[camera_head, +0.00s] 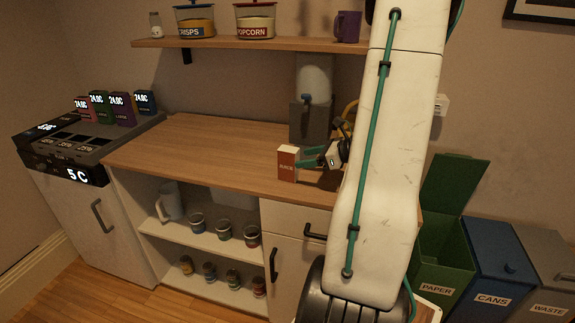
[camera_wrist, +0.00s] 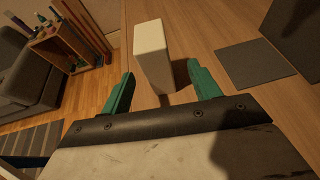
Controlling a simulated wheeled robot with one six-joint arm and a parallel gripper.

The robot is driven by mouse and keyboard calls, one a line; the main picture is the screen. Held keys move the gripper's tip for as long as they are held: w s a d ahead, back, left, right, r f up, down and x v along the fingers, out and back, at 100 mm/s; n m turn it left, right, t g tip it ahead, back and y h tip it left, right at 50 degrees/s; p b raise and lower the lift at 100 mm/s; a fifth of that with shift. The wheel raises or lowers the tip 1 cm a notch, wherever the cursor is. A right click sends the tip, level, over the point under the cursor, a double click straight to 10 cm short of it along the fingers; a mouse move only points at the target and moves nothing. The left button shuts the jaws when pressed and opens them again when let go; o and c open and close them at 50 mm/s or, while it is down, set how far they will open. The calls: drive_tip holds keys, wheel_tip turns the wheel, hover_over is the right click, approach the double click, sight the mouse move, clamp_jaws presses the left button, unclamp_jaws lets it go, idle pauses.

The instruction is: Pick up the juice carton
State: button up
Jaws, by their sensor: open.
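The juice carton (camera_head: 287,163) is a small upright box, orange-red with a white top, near the front edge of the wooden counter. In the wrist view it appears as a pale block (camera_wrist: 152,52) just beyond and between the fingertips. My gripper (camera_head: 314,155) has green fingers and reaches in from the right at the carton's level. In the wrist view my gripper (camera_wrist: 162,82) is open, one finger on each side of the carton's near end, with gaps visible. The arm hides part of the counter's right side.
A grey dispenser (camera_head: 311,100) stands at the back of the counter (camera_head: 190,147). A shelf (camera_head: 225,42) above holds jars and a purple mug (camera_head: 347,27). The counter left of the carton is clear. Open cupboard shelves lie below; bins (camera_head: 495,262) stand right.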

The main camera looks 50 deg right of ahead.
sight(289, 161)
drive_tip(key=x, duration=0.7)
drive_tip(key=shift+s+a, duration=0.1)
drive_tip(key=shift+a, duration=0.1)
drive_tip(key=c, duration=1.1)
